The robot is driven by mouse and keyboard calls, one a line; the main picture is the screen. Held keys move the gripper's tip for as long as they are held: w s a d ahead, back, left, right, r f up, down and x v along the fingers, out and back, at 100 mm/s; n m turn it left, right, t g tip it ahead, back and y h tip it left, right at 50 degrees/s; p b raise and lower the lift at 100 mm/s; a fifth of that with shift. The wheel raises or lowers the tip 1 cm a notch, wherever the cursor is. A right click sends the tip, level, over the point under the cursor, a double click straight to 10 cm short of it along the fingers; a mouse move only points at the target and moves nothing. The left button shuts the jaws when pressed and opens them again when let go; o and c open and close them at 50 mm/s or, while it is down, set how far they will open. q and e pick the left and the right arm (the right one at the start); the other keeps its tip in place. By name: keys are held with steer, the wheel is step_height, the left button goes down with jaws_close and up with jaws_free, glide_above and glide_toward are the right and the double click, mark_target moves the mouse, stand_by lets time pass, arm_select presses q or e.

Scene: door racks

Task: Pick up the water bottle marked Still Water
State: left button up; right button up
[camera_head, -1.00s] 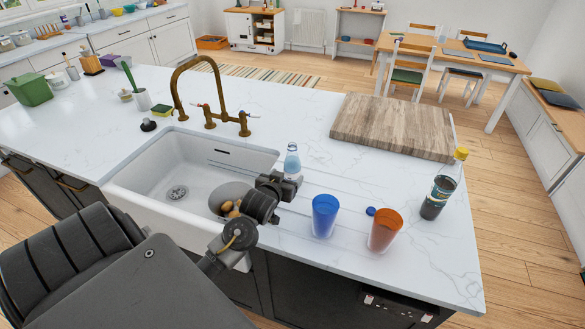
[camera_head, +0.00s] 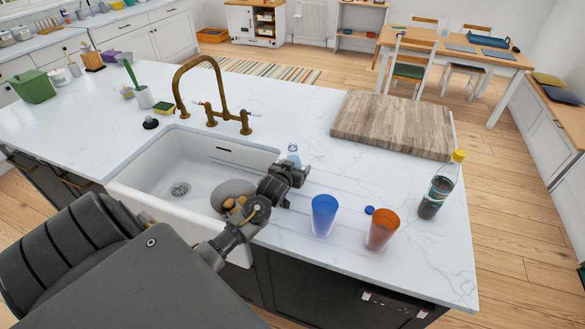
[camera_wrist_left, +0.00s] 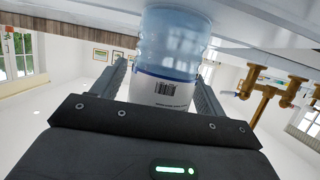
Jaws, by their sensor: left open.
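A clear bluish water bottle (camera_head: 293,152) stands on the white counter beside the sink's right edge. My left gripper (camera_head: 292,174) is in front of it and hides its lower part. In the left wrist view, which is upside down, the bottle (camera_wrist_left: 172,45) stands between the two open fingers of my left gripper (camera_wrist_left: 161,82), one on each side. A white label with a barcode shows; its name cannot be read. I cannot tell whether the fingers touch the bottle. My right gripper is not in view.
A blue cup (camera_head: 324,215) and an orange cup (camera_head: 382,229) stand right of my gripper, with a small blue cap (camera_head: 369,210) nearby. A dark-liquid bottle with a yellow cap (camera_head: 440,188) is farther right. A wooden board (camera_head: 393,124) lies behind. The sink (camera_head: 150,160) is left.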

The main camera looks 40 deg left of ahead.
arm_select(q)
steer(key=c, duration=1.2)
steer(key=shift+r, duration=0.2)
steer(key=shift+c, duration=0.2)
steer(key=shift+w+r+b, duration=0.1)
steer(key=shift+r+b, duration=0.7)
steer(key=shift+r, duration=0.3)
steer(key=s+r, duration=0.1)
steer(key=r, duration=0.1)
steer(key=s+r+b, duration=0.1)
steer(key=s+r, duration=0.1)
steer(key=s+d+r, duration=0.1)
steer(key=r, duration=0.1)
steer(key=shift+s+r, duration=0.1)
steer(key=shift+s, duration=0.3)
steer(key=b, duration=0.2)
glide_toward(290, 153)
steer(key=shift+s+a+r, duration=0.25)
steer(key=shift+s+r, duration=0.35)
steer(key=shift+s, duration=0.2)
steer(key=shift+s, duration=0.1)
